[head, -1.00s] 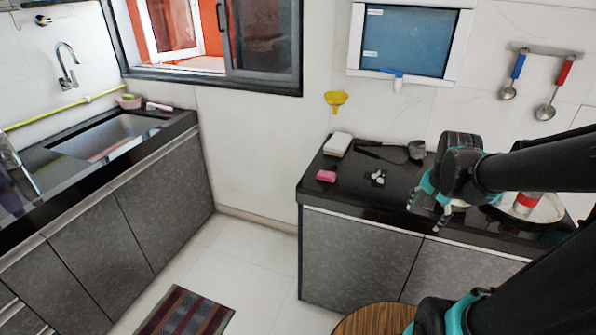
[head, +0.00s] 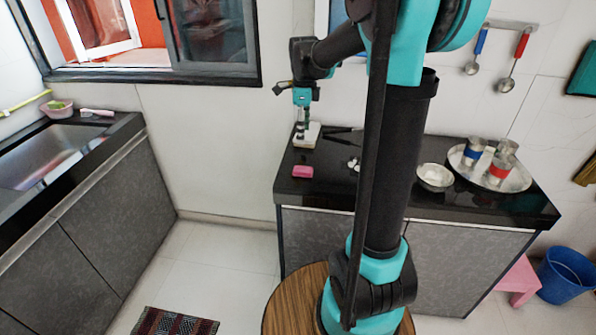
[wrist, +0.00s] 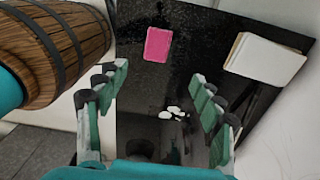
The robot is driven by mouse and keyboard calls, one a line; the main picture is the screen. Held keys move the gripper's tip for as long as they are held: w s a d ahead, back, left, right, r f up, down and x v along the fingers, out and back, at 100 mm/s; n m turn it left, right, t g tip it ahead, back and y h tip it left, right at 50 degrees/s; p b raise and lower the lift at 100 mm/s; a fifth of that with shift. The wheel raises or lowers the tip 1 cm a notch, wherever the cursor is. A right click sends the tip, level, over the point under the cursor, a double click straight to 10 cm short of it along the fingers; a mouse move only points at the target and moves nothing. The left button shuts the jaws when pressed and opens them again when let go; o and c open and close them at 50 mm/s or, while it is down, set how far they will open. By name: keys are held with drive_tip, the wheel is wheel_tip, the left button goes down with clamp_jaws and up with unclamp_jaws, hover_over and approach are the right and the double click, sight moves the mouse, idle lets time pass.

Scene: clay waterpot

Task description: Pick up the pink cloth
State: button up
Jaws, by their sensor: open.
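The pink cloth (head: 302,171), a small folded-looking block, lies on the black counter near its front left corner. In the wrist view the cloth (wrist: 159,45) shows whole, beyond the fingertips and roughly centred between them. My gripper (head: 300,131) points down over the left end of the counter, by the white block behind the cloth. In the wrist view my gripper (wrist: 160,72) has its fingers spread wide with nothing between them. The gripper is apart from the cloth.
A white block (wrist: 265,58) lies near the wall, beside the cloth. Small white pieces (wrist: 172,113) lie on the counter (head: 460,206). A bowl (head: 435,178) and a round tray (head: 517,179) with metal cups stand further right. A blue bucket (head: 566,276) is on the floor.

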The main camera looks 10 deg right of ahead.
hover_over(303, 169)
drive_tip(key=f, duration=0.8)
drive_tip(key=shift+w+f, duration=0.25)
drive_tip(key=shift+f, duration=0.05)
drive_tip(key=shift+s+f, duration=0.15)
drive_tip(key=shift+f, duration=1.15)
drive_tip(key=shift+s+f, duration=0.1)
drive_tip(key=shift+f, duration=1.2)
drive_tip(key=c, duration=0.9)
